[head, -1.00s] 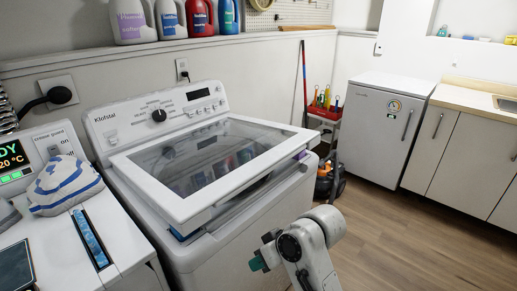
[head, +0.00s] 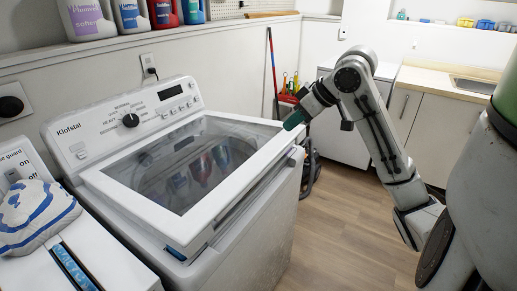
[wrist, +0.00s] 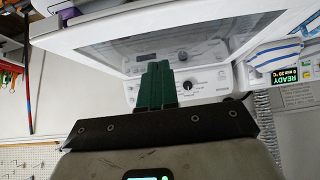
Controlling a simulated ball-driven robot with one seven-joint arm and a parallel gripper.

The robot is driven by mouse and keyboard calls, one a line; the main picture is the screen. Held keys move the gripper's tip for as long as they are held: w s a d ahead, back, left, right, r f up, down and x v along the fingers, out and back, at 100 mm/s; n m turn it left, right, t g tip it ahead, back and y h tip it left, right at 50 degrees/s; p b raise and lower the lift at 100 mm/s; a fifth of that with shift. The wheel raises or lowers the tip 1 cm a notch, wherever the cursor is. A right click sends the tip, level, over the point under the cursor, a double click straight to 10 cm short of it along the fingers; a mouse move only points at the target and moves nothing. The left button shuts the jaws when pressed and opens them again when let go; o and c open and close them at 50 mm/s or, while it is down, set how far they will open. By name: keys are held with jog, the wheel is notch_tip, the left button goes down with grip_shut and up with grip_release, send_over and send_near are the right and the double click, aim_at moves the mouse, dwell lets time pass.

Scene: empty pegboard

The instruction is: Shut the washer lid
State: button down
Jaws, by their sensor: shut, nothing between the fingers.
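The white washer (head: 235,250) stands in the left half of the head view. Its lid (head: 130,211), a white frame around dark glass, is slightly raised, with a gap along its front and right edges. In the wrist view the lid (wrist: 205,27) fills the top, with the control panel beyond. My gripper (head: 293,120) is at the lid's far right corner in the head view. Its green fingers (wrist: 157,84) are shut and empty. They overlap the lid in the picture; I cannot tell whether they touch it.
A second white machine (head: 105,262) with a folded striped cloth (head: 35,215) stands at left. Detergent bottles (head: 130,14) line the shelf behind. A white cabinet (head: 345,140) and counter (head: 435,85) stand at the back right. The wood floor (head: 345,225) right of the washer is open.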

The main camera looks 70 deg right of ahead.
jog(key=shift+w+d+f+p, duration=0.25)
jog(key=shift+w+f, duration=0.55)
jog(key=shift+f, duration=1.15)
jog(key=shift+w+d+f, duration=0.3)
jog(key=shift+w+f, duration=0.55)
jog(key=shift+f, duration=1.05)
jog(key=shift+w+d+f+p, duration=0.25)
jog(key=shift+w+f, duration=0.55)
jog(key=shift+f, duration=1.15)
